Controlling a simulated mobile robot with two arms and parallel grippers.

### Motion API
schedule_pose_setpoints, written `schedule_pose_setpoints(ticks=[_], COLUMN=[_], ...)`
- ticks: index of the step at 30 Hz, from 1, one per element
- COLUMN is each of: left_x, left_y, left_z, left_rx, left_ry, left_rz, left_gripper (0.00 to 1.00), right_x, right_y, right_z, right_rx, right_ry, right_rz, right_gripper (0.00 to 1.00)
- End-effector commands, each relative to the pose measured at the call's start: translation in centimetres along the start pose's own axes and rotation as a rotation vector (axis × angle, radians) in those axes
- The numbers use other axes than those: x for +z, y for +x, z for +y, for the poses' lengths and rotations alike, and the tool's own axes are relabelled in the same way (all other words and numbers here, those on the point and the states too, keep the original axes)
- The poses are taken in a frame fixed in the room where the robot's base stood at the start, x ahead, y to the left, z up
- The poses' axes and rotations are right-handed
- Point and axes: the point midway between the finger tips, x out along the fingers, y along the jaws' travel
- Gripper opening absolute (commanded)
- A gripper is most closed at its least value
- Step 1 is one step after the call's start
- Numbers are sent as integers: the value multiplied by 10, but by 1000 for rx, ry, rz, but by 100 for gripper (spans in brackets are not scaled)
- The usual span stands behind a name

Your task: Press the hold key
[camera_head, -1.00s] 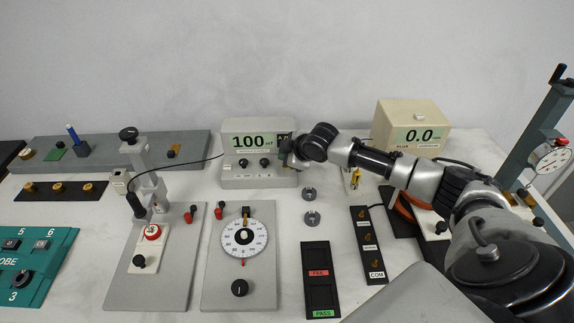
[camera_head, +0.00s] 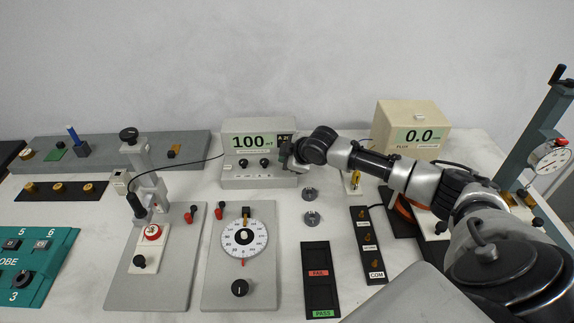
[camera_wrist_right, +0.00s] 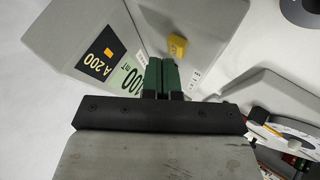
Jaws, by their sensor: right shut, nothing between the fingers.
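The grey meter (camera_head: 236,133) stands at the back middle of the table, with a green display reading 100 mT and a dark A 200 label. In the right wrist view a yellow key (camera_wrist_right: 177,46) sits on the meter's front ledge (camera_wrist_right: 200,28); any lettering on it is unreadable. My right gripper (camera_head: 291,163) is at the meter's right end and hides part of it. In the wrist view its green fingers (camera_wrist_right: 161,62) are shut and empty, tips just beside the yellow key; contact cannot be told. My left gripper is out of view.
Two dark knobs (camera_head: 254,162) sit on the meter's front. A beige flux box (camera_head: 385,112) is behind my arm.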

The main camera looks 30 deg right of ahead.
Motion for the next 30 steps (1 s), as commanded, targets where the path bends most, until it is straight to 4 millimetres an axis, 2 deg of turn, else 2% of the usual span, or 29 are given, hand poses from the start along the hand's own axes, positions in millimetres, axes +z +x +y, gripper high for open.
schedule_pose_setpoints(ticks=[30], left_x=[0], left_y=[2], left_z=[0], left_rx=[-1], left_ry=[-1], left_rz=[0], left_gripper=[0], right_x=[4], right_y=[7], right_z=[-5], right_rx=[-1], right_ry=[0], right_rz=[1], right_gripper=[0])
